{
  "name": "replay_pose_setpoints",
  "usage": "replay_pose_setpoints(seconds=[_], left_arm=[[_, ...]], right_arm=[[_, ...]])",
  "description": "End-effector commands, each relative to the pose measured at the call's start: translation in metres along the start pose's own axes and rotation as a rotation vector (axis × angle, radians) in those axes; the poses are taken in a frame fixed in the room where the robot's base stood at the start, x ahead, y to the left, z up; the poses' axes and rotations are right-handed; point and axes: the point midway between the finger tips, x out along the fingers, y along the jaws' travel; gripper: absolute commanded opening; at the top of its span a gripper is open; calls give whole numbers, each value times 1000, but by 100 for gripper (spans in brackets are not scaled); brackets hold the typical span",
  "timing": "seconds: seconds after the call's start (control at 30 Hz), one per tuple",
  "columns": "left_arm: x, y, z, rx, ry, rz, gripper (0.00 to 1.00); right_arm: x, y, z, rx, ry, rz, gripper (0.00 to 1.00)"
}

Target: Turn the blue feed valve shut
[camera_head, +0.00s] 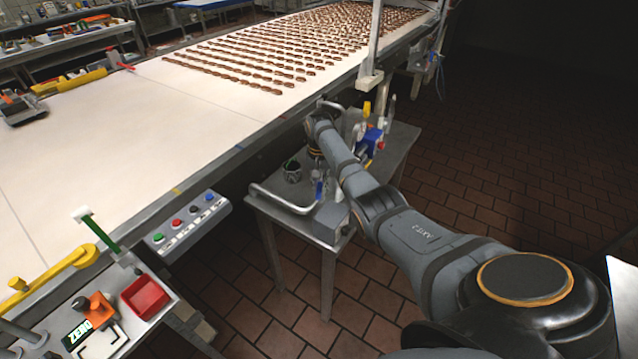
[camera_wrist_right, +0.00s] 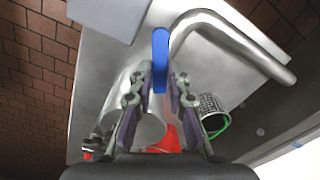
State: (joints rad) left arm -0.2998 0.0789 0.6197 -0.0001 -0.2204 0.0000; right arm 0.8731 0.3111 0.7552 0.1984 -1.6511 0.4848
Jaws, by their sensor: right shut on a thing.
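The blue feed valve handle (camera_wrist_right: 160,48) stands upright between the fingertips of my right gripper (camera_wrist_right: 159,75) in the right wrist view. The gripper is shut on it. In the head view the blue handle (camera_head: 319,188) shows beside my right forearm, near a bent metal pipe (camera_head: 283,203) on a small steel table (camera_head: 265,208). My arm hides most of the gripper there. The pipe (camera_wrist_right: 265,61) also runs right of the handle in the right wrist view. My left gripper is not in view.
A dark cup with a green rim (camera_head: 292,171) stands on the steel table, close to the gripper. A second blue fitting (camera_head: 372,139) and a yellow handle (camera_head: 367,108) stand farther back. The long white conveyor (camera_head: 210,122) borders the table, with a button panel (camera_head: 190,222) on its edge.

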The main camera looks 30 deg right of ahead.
Motion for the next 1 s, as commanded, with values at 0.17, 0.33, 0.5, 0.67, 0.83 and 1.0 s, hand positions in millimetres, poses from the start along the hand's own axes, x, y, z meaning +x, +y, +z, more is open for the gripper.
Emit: replay_pose_setpoints(seconds=[0.17, 0.33, 0.5, 0.67, 0.83, 1.0], left_arm=[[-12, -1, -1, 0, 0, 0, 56], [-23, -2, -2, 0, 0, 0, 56], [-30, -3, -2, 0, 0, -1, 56], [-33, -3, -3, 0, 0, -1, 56], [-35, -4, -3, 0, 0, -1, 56], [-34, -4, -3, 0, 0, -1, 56]], right_arm=[[-4, 2, 0, -102, -1, 0, 0], [-4, 6, -1, -249, 0, 0, 0], [-4, 9, -2, -410, 0, 0, 0], [-3, 12, -4, -562, 1, -1, 0], [-2, 15, -7, -720, 2, -1, 0], [-2, 17, -10, -859, 4, -1, 0]])
